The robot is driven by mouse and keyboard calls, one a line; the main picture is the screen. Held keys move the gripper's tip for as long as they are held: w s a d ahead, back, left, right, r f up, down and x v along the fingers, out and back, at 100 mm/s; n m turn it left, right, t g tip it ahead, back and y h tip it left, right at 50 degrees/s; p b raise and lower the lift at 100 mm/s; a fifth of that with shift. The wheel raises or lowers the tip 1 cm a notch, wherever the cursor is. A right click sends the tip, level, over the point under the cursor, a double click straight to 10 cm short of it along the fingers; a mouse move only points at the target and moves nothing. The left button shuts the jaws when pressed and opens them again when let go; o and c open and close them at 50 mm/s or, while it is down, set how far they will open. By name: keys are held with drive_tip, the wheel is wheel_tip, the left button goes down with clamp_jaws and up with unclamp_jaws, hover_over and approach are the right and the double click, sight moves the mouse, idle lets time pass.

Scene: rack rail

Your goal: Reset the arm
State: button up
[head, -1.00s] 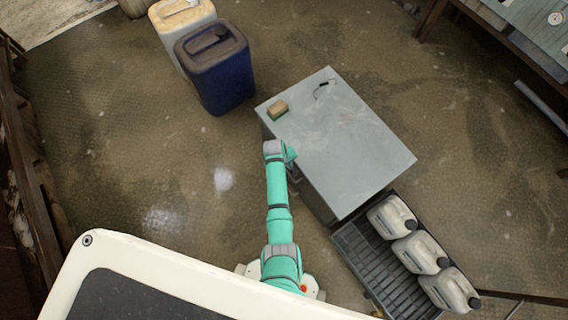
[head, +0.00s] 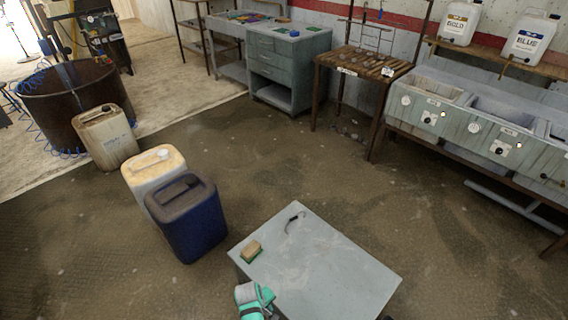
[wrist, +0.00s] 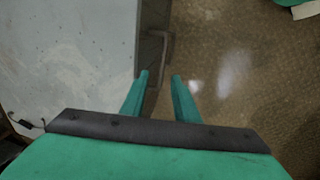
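My gripper (wrist: 159,75) shows in the wrist view as two green fingers held apart, with nothing gripped between them. It points down beside the side of a grey cabinet (wrist: 70,60). A bar handle (wrist: 166,48) on that side shows just beyond the fingertips; I cannot tell how far below them it is. In the head view the cabinet (head: 320,265) stands at the bottom centre, and part of my arm (head: 254,300) shows at its near left edge. The fingers are hidden there.
A sponge (head: 251,251) and a dark hooked item (head: 294,222) lie on the cabinet top. A blue jerrycan (head: 190,220) and a cream one (head: 152,176) stand to the left. A trough bench (head: 480,115) lines the back right. The floor between is open.

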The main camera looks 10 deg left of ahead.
drive_tip(key=s+d+r+m+t+y, duration=0.1)
drive_tip(key=s+r+m+t+y, duration=0.15)
drive_tip(key=s, duration=0.55)
drive_tip(key=s+d+r+m+t+y, duration=0.1)
drive_tip(key=s+r+m+t, duration=0.15)
drive_tip(key=s, duration=0.55)
drive_tip(key=s+d+r+m+t, duration=0.1)
drive_tip(key=s+d+r+t, duration=0.2)
drive_tip(key=r, duration=0.7)
drive_tip(key=s+d+r+m+t+h, duration=0.1)
drive_tip(key=s+d+r, duration=0.3)
drive_tip(key=r, duration=0.7)
drive_tip(key=s+d+r+m+t+h, duration=0.1)
drive_tip(key=s+d+r+m+t, duration=0.2)
drive_tip(key=s+r, duration=0.3)
wheel_tip(320, 180, up, 4)
drive_tip(key=shift+d+r+t, duration=0.2)
drive_tip(key=shift+d+t, duration=0.2)
drive_tip(key=shift+t, duration=0.4)
